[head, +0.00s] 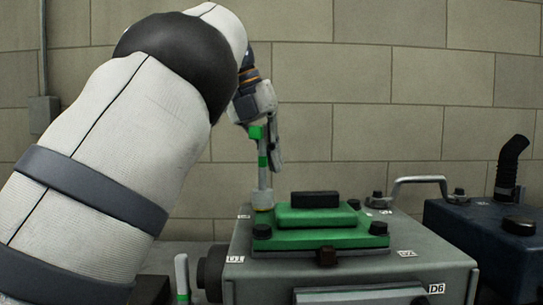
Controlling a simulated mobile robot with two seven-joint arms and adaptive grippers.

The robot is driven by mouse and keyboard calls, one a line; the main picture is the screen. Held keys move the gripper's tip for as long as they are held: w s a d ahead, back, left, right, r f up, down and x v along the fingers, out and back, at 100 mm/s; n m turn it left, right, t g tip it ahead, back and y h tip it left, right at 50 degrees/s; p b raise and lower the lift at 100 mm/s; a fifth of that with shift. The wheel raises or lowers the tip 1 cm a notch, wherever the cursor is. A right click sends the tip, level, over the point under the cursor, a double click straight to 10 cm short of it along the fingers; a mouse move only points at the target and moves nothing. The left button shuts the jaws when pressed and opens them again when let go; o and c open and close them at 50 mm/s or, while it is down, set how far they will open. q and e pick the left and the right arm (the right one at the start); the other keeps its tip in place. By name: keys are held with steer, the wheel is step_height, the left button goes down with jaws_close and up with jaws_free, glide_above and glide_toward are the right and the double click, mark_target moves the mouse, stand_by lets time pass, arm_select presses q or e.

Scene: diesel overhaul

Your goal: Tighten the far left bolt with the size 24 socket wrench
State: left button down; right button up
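My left gripper (266,140) is at the upper middle, pointing down, shut on a socket wrench. The socket wrench (262,178) is a grey metal shaft with green bands, held about upright. Its lower end is at the far left corner of the green cover (318,236) on the grey engine block (430,268). The far left bolt is hidden under or behind the socket end, and I cannot tell how well it is seated. The size marking is not readable. My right gripper is not in view.
Another green-banded tool (182,272) stands upright left of the block. A metal handle (420,181) rises behind the block's right side. A dark blue unit (490,240) with a black bent pipe (510,160) is at the right. A block wall stands behind.

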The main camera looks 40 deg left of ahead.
arm_select(q)
steer(key=m, duration=0.2)
steer(key=m+h, duration=0.1)
steer(key=shift+s+d+g, duration=0.1)
steer(key=shift+d+g, duration=0.15)
steer(key=shift+g, duration=0.05)
steer(key=shift+d+r, duration=0.1)
steer(key=n, duration=0.2)
steer(key=a+r+n+y, duration=0.1)
steer(key=n, duration=0.1)
steer(key=shift+r+t, duration=0.15)
steer(key=shift+t, duration=0.25)
